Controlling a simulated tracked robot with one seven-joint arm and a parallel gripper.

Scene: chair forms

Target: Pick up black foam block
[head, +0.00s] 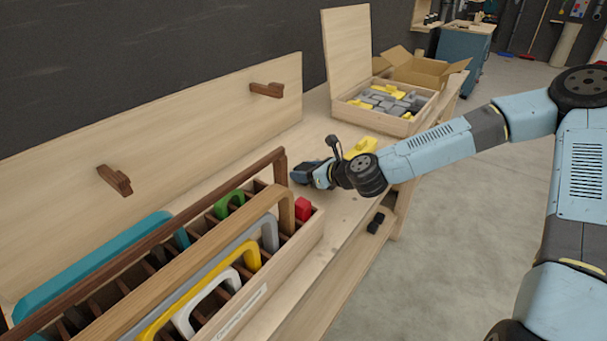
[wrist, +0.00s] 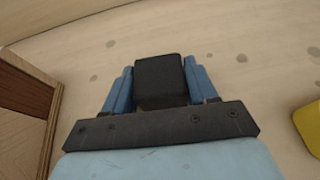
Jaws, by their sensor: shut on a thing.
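The black foam block (wrist: 160,82) is a dark, squared block between the two blue fingers of my gripper (wrist: 158,92) in the wrist view. The fingers touch its left and right sides, and my gripper is shut on it. In the head view my gripper (head: 303,174) is low over the workbench, just beyond the right end of the long wooden tote. The block is hard to make out there against the dark fingers. I cannot tell whether it touches the bench top or is slightly above it.
The wooden tote (head: 305,232) holds coloured handle-shaped forms and a red block (head: 302,208). A yellow piece (head: 362,147) lies close behind my wrist. An open wooden box (head: 393,124) of grey and yellow pieces stands farther back. A black object (head: 376,222) lies on a lower ledge.

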